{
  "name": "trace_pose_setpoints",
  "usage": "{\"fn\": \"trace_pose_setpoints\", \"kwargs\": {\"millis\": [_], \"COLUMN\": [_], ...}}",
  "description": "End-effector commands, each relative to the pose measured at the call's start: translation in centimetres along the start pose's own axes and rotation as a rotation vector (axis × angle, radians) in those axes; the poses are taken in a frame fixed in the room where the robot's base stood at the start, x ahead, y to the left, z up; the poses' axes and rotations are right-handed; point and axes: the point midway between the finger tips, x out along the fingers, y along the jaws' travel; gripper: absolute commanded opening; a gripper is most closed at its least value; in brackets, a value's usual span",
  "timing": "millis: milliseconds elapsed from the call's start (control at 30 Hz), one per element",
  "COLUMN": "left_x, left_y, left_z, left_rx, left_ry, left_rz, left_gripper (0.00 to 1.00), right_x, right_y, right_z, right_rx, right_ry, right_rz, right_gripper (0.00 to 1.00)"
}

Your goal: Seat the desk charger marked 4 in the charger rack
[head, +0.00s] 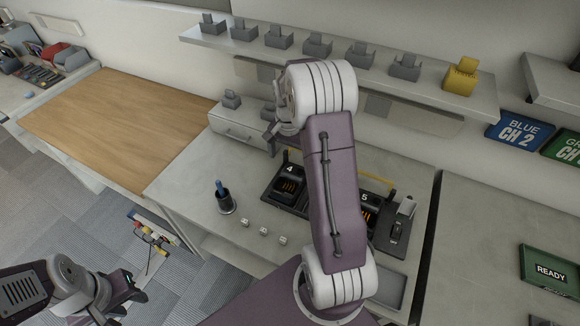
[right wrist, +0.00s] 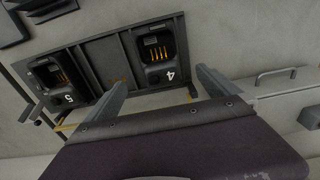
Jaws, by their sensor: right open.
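The desk charger marked 4 (right wrist: 157,48) is at the right bay of the dark charger rack (right wrist: 100,62) in the right wrist view. It also shows in the head view (head: 288,186), left of my right arm. I cannot tell whether it sits fully down. A charger marked 5 (right wrist: 57,80) is in the opposite end bay, and the middle bay looks empty. My right gripper (right wrist: 163,88) is open and empty, its fingers apart in front of the rack near charger 4. My left gripper (head: 128,292) hangs over the floor, away from the counter; its jaws are unclear.
A pen cup (head: 225,201) and several small white blocks (head: 263,231) stand on the counter left of the rack. A shelf (head: 400,88) above holds several grey units and a yellow one (head: 461,75). A drawer box (head: 236,126) stands behind. The wooden worktop (head: 115,125) is clear.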

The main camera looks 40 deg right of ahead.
Motion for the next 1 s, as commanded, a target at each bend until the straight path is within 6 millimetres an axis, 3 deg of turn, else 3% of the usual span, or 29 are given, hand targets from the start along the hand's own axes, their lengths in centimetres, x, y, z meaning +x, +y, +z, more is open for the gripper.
{"fn": "trace_pose_setpoints", "kwargs": {"millis": [133, 200, 267, 400, 500, 567, 700, 1000], "left_x": [0.0, 0.0, 0.0, 0.0, 0.0, 0.0, 0.0, 0.0], "left_y": [0.0, 0.0, 0.0, 0.0, 0.0, 0.0, 0.0, 0.0], "left_z": [0.0, 0.0, 0.0, 0.0, 0.0, 0.0, 0.0, 0.0], "left_rx": [0.0, 0.0, 0.0, 0.0, 0.0, 0.0, 0.0, 0.0], "left_ry": [0.0, 0.0, 0.0, 0.0, 0.0, 0.0, 0.0, 0.0], "left_rz": [0.0, 0.0, 0.0, 0.0, 0.0, 0.0, 0.0, 0.0], "left_gripper": [0.36, 0.36, 0.36, 0.36, 0.36, 0.36, 0.36, 0.36], "right_x": [-0.4, -0.7, -1.1, -1.7, -1.6, -1.4, -1.2, -1.2], "right_y": [0.0, -0.4, -0.8, 0.0, 1.9, 2.9, 3.9, 3.8], "right_z": [0.1, 1.6, 4.6, 13.9, 18.6, 20.4, 21.8, 21.7], "right_rx": [-0.004, -0.067, -0.201, -0.638, -0.885, -0.985, -1.073, -1.069], "right_ry": [0.0, 0.0, 0.004, 0.025, 0.041, 0.049, 0.055, 0.053], "right_rz": [-0.001, -0.006, -0.018, -0.058, -0.079, -0.087, -0.092, -0.091], "right_gripper": [1.0, 1.0, 1.0, 1.0, 1.0, 1.0, 1.0, 1.0]}}
